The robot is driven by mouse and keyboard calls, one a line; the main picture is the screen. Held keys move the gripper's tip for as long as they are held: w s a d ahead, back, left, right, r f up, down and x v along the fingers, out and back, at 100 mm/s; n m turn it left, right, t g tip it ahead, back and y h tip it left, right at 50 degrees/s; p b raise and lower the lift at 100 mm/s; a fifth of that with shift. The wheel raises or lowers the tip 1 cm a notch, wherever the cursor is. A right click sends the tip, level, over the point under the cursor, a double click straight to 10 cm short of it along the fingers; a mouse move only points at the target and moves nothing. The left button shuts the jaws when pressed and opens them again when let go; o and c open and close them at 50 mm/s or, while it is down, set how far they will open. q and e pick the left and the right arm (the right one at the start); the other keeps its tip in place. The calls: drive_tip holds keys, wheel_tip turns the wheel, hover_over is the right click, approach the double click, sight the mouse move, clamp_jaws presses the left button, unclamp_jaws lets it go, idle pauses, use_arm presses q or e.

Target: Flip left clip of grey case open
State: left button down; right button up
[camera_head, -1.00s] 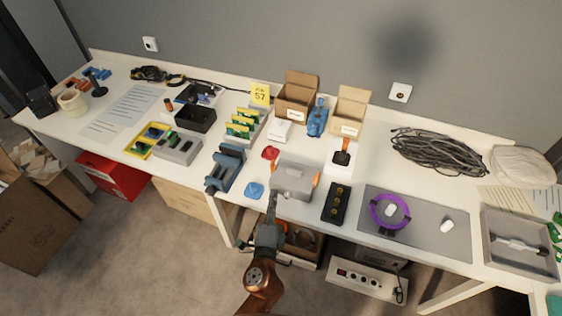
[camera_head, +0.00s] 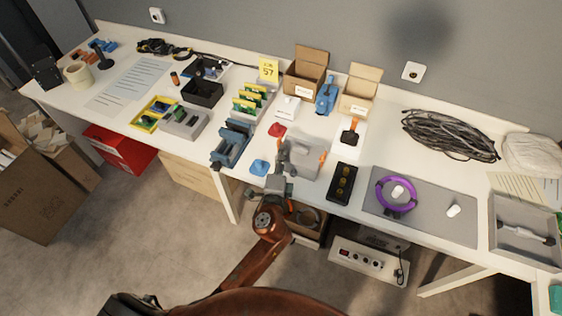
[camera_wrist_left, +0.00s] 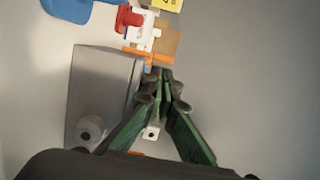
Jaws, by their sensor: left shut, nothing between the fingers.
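The grey case (camera_head: 306,160) stands near the front edge of the table in the head view. It appears closed, with an orange clip (camera_head: 323,158) on its right side. Its left clip is mostly hidden by my left gripper (camera_head: 283,152), so its position cannot be told. The left gripper is at the case's left side, with its fingers together and empty. In the left wrist view the case (camera_wrist_left: 103,88) is left of the green fingers (camera_wrist_left: 160,78). An orange strip (camera_wrist_left: 136,53) shows just beyond the fingertips. My right gripper is not in view.
A blue piece (camera_head: 260,167) and a blue rack (camera_head: 231,145) lie left of the case. A red piece (camera_head: 277,130) is behind it. A black box (camera_head: 342,183) stands close on the right. Cartons (camera_head: 306,73) stand at the back.

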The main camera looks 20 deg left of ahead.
use_arm(q)
drive_tip(key=shift+w+a, duration=0.15)
drive_tip(key=shift+w, duration=0.55)
drive_tip(key=shift+r, duration=0.1)
